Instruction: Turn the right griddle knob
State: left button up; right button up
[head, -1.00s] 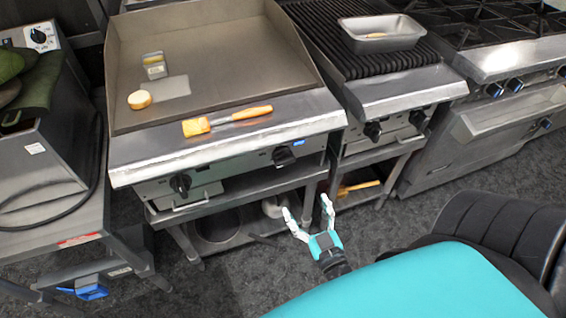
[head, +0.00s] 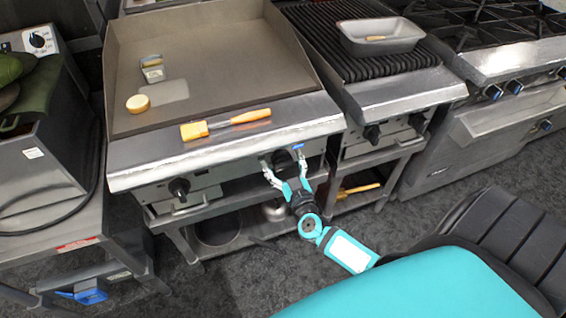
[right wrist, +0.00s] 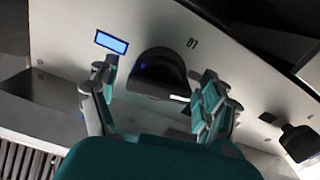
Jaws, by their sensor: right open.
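The griddle (head: 215,80) has two black knobs on its front panel. The right griddle knob (head: 282,159) shows partly behind my right gripper. My right gripper (head: 283,164) is open, with one finger on each side of this knob. In the right wrist view the knob (right wrist: 156,73) sits between the open fingers (right wrist: 160,92), on the pale panel, beside a small blue display (right wrist: 111,42). Whether the fingers touch the knob I cannot tell. The left griddle knob (head: 179,188) is free at the left. My left gripper is not in view.
A brush with an orange handle (head: 245,118) lies on the griddle's front ledge. A ribbed grill (head: 365,65) with a metal pan (head: 382,37) stands to the right, with its own knob (head: 372,134). A lower shelf (head: 225,222) is under the griddle.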

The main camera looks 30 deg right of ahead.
jog(key=shift+w, duration=0.2)
jog(key=shift+c, duration=0.2)
jog(key=c, duration=1.1)
